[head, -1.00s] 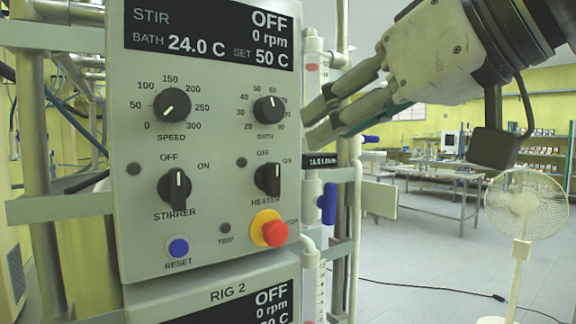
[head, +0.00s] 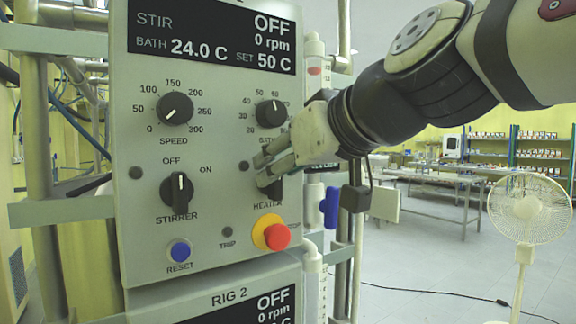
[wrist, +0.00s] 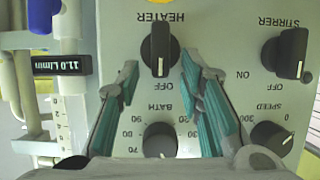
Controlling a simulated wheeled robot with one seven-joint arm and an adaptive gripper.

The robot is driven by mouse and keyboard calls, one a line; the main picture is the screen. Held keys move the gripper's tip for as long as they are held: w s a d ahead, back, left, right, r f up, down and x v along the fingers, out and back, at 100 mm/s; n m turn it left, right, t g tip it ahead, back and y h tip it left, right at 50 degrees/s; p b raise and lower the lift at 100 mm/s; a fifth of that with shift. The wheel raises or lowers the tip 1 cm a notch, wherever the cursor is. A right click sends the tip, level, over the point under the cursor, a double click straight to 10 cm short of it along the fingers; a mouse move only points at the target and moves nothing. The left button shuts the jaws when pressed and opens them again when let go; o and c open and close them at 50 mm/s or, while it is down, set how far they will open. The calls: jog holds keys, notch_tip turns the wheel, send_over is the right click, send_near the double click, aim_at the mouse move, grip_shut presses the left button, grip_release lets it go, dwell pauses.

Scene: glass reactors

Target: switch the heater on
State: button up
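The black heater knob (wrist: 160,47) is on the grey control panel, under the label HEATER in the upside-down wrist view. Its white mark points toward OFF. My gripper (wrist: 159,66) is open, with one teal-padded finger on each side of the knob. A gap shows on both sides in the wrist view, and I see no contact. In the head view my gripper (head: 262,171) is at the panel and covers most of the heater knob (head: 274,190). The panel display (head: 211,35) reads OFF, 0 rpm, bath 24.0 C, set 50 C.
The bath knob (head: 270,113) is just above my gripper, and the red stop button (head: 276,236) is just below. The stirrer knob (head: 178,192) is to the left. A blue valve handle (head: 330,207) and glass tubing stand right of the panel. A fan (head: 526,209) stands farther right.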

jog(key=shift+c, duration=0.3)
grip_shut()
jog(key=shift+b, duration=0.35)
jog(key=shift+w+d+f+m+g+y+b, duration=0.3)
jog(key=shift+m+y+b, duration=0.6)
jog(key=shift+m+b, duration=0.8)
jog(key=shift+w+d+f+m+g+y+b, duration=0.3)
jog(key=shift+m+y+b, duration=0.7)
jog(key=shift+b, duration=1.25)
jog(key=shift+w+d+f+m+g+y+b, duration=0.15)
jog(key=shift+d+m+g+y+b, duration=0.5)
jog(key=shift+m+b, duration=1.1)
jog(key=shift+a+t+b, duration=0.2)
jog(key=shift+t+b, duration=0.05)
jog(key=shift+b, duration=0.1)
